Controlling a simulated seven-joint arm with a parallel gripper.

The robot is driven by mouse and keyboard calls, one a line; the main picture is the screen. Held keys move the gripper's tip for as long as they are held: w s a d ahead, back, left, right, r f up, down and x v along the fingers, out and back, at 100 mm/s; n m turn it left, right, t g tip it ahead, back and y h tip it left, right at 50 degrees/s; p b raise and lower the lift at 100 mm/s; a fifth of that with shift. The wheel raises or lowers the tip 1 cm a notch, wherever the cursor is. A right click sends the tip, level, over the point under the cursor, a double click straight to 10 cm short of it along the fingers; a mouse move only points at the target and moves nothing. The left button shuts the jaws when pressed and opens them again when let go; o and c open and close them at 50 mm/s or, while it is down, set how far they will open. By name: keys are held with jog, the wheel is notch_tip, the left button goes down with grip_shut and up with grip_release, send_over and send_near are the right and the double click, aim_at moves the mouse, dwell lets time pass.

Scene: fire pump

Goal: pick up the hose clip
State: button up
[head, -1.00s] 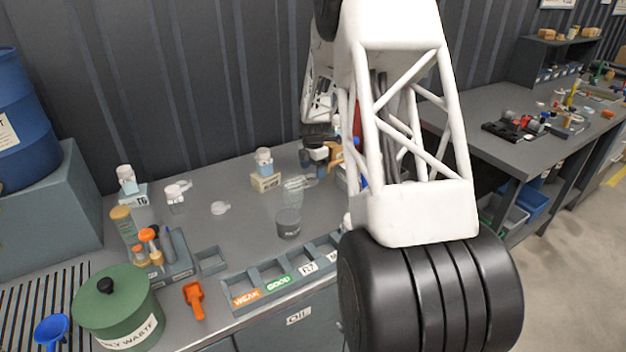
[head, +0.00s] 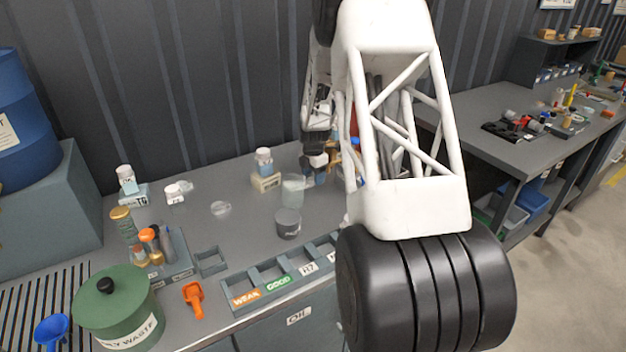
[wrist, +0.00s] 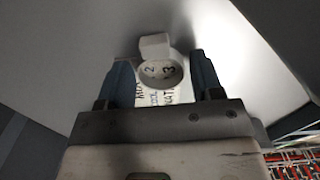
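My gripper (wrist: 160,75) shows in the wrist view with its two dark fingers apart. Between and beyond the fingers is a pale round opening (wrist: 162,70) with printed numbers and a small white block at its upper rim. I cannot tell whether this is the hose clip, and no contact with the fingers shows. In the head view my gripper (head: 316,165) is low over the back of the bench, right of a small labelled bottle (head: 264,160), and partly hidden by my arm. I cannot surely make out the hose clip in the head view.
On the grey bench (head: 235,185) stand a clear jar (head: 292,190), a dark cup (head: 288,223) and a sorting tray (head: 262,294). An orange scoop-like piece (head: 193,298) and a green waste can (head: 118,310) are at the front left. My arm hides the bench's right part.

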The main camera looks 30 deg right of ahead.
aim_at(313, 177)
jog(key=c, duration=0.6)
notch_tip(313, 177, up, 10)
dwell(0.5)
dwell(0.5)
